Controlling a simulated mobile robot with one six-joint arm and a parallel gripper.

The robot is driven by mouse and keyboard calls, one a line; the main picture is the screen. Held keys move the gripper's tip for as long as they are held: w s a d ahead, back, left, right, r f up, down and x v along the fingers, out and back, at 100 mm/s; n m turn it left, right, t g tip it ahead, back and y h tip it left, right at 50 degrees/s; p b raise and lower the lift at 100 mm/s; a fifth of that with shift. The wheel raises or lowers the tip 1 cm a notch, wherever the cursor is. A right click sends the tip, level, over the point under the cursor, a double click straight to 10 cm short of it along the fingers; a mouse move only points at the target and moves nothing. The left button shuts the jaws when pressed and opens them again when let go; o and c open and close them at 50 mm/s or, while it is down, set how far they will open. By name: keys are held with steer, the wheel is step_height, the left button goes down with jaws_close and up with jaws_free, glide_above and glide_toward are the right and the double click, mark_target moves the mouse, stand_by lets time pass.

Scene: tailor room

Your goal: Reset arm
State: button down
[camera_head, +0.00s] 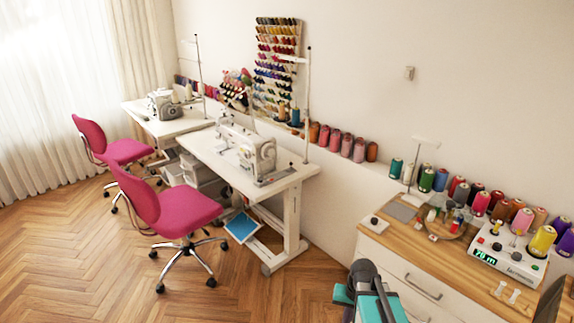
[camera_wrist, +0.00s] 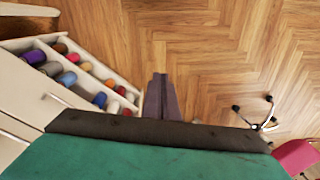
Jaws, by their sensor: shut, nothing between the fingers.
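My gripper (camera_wrist: 160,78) shows in the wrist view as two dark fingers held together, shut and empty. It points over the herringbone wood floor, just right of an open white drawer (camera_wrist: 128,92). The fingers touch nothing that I can see. In the head view, my teal and dark grey arm (camera_head: 372,295) rises at the bottom, in front of the white cabinet. The fingertips cannot be made out there.
The drawer holds several thread spools (camera_wrist: 68,79). A wood-topped cabinet (camera_head: 385,236) on the right carries spools and a device reading 70 m (camera_head: 507,256). Pink chairs (camera_head: 180,212) and sewing tables (camera_head: 200,150) stand left. Floor between is clear.

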steer(key=s+a+f+n+g+b, duration=0.1)
steer(key=s+f+g+b, duration=0.1)
steer(key=s+f, duration=0.9)
steer(key=s+a+f+n+g+b, duration=0.1)
steer(key=s+f+g, duration=0.3)
steer(key=s+f, duration=0.8)
steer(key=s+b, duration=0.1)
steer(key=s, duration=0.4)
steer(key=shift+s+a+n+h, duration=0.3)
steer(key=shift+s+a+n, duration=0.05)
steer(key=shift+s+n, duration=0.05)
